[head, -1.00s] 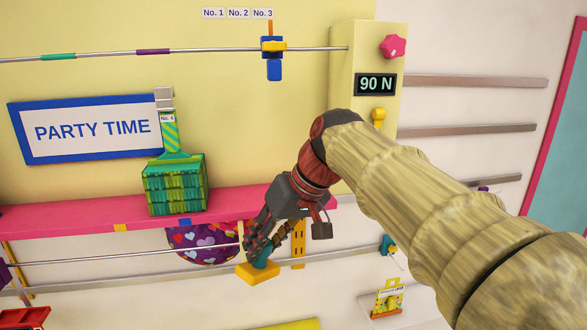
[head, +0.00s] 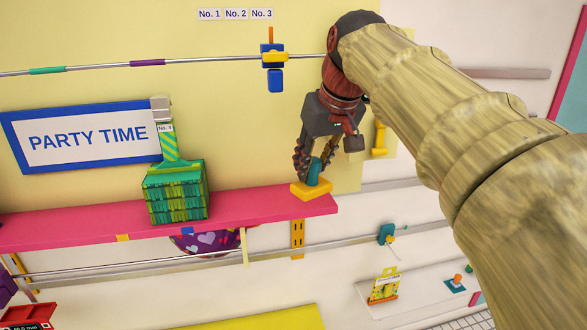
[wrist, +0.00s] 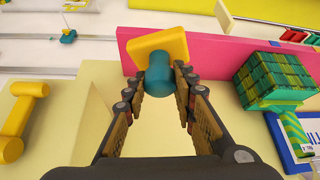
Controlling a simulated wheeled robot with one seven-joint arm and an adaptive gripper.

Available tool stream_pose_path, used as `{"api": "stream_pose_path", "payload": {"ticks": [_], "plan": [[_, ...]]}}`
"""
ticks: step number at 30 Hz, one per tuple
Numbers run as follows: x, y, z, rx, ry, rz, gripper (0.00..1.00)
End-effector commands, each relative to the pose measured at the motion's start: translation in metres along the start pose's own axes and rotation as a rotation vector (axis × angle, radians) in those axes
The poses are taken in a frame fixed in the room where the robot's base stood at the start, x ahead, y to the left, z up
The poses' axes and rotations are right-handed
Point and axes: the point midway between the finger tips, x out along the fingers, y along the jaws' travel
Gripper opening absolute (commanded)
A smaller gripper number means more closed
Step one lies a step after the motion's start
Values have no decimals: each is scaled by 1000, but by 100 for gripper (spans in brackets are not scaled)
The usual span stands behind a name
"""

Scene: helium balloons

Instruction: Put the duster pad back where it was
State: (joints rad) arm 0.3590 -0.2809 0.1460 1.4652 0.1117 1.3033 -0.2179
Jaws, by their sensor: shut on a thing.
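My gripper (head: 313,170) is shut on the teal handle (head: 314,172) of the duster pad, which has a flat yellow base (head: 311,190). The pad is at the right end of the pink shelf (head: 110,223), with its base overlapping the shelf in the picture. I cannot tell whether it touches the shelf. In the wrist view the teal handle (wrist: 160,75) is between the fingertips, and the yellow base (wrist: 150,50) lies beyond it, over the shelf's end (wrist: 205,45).
A green patterned box (head: 175,193) with a striped brush-like tool (head: 172,145) stands on the shelf to the left. A rail with a blue and yellow slider (head: 273,58) runs above. A lower rail (head: 130,262) runs beneath, with a purple heart-patterned balloon (head: 205,243) behind it.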

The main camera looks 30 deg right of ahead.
Motion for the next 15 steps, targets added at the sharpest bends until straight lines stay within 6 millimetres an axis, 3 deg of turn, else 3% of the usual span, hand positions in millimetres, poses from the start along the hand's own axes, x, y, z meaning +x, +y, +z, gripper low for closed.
{"api": "stream_pose_path", "payload": {"ticks": [6,12,15], "plan": [[24,7,-44,0,-3,-1,6],[41,12,-74,-1,-1,0,6],[50,13,-78,-1,-2,-1,6]]}}
